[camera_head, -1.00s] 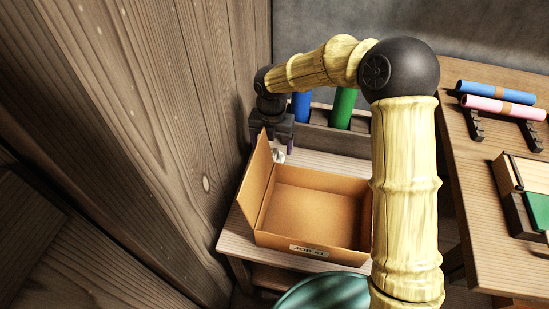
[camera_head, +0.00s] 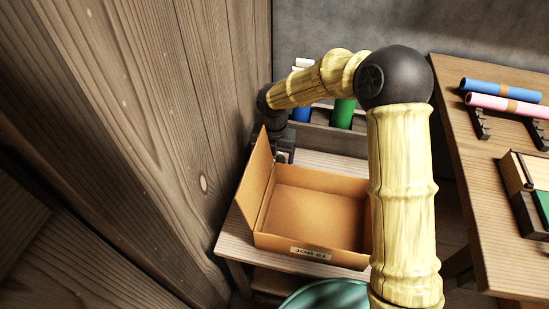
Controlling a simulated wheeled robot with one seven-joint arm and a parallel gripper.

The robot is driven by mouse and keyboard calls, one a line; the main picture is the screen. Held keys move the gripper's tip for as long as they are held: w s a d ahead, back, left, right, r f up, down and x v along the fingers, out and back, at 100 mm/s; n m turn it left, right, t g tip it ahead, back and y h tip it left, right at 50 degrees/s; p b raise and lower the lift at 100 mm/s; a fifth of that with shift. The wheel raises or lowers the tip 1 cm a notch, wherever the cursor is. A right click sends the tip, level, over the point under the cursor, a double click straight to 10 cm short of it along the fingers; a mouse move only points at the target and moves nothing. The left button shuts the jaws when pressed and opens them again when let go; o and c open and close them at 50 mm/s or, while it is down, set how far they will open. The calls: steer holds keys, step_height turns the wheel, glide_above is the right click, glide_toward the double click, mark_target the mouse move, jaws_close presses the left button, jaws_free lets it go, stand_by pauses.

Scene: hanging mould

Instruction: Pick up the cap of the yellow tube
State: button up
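My gripper (camera_head: 284,155) hangs low over the small table, just behind the raised flap of the cardboard box. The flap hides part of its fingers, so I cannot tell whether it is open or shut. A small pale spot shows at the fingertips; I cannot tell whether it is a cap. I cannot make out a yellow tube or its cap. A blue tube (camera_head: 302,113) and a green tube (camera_head: 343,113) stand in a rack behind my arm. White tube-like ends (camera_head: 303,63) show above my forearm.
The open, empty cardboard box (camera_head: 312,241) stands on the small table (camera_head: 233,243). A wooden wall (camera_head: 150,130) is close on the left. The right table (camera_head: 480,200) holds a blue roll (camera_head: 485,84) and a pink roll (camera_head: 490,103) on stands. A teal round thing (camera_head: 325,296) is below.

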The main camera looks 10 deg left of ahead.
steer(key=c, duration=1.1)
step_height(320, 180, up, 28)
steer(key=p, duration=0.9)
